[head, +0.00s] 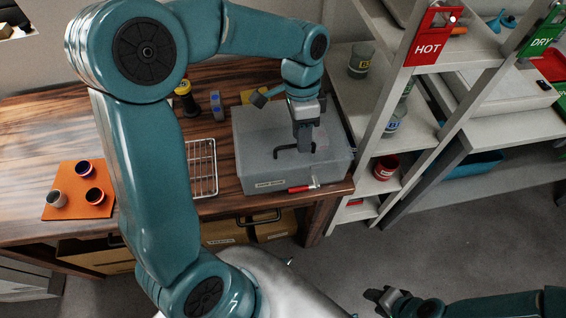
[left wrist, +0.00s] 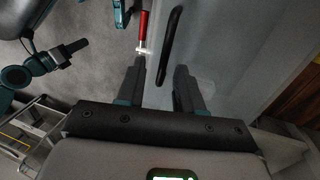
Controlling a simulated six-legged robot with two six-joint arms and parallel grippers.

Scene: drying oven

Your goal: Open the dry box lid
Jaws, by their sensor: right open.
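The dry box (head: 250,150) is a translucent grey box on the right end of the wooden table, with its lid closed. A black bar handle (head: 284,149) sits on the lid; the handle also shows in the left wrist view (left wrist: 170,45). My left gripper (head: 304,146) points down over the lid beside the handle. In the left wrist view its fingers (left wrist: 160,70) are apart with nothing between them, and the handle lies just beyond the fingertips. My right gripper (head: 384,298) is open and empty, low over the floor, away from the box.
A red-handled tool (head: 302,188) lies at the box's front edge. A wire rack (head: 202,168) is left of the box, and an orange mat (head: 66,211) with cups is farther left. White shelves (head: 362,120) with containers stand close on the right.

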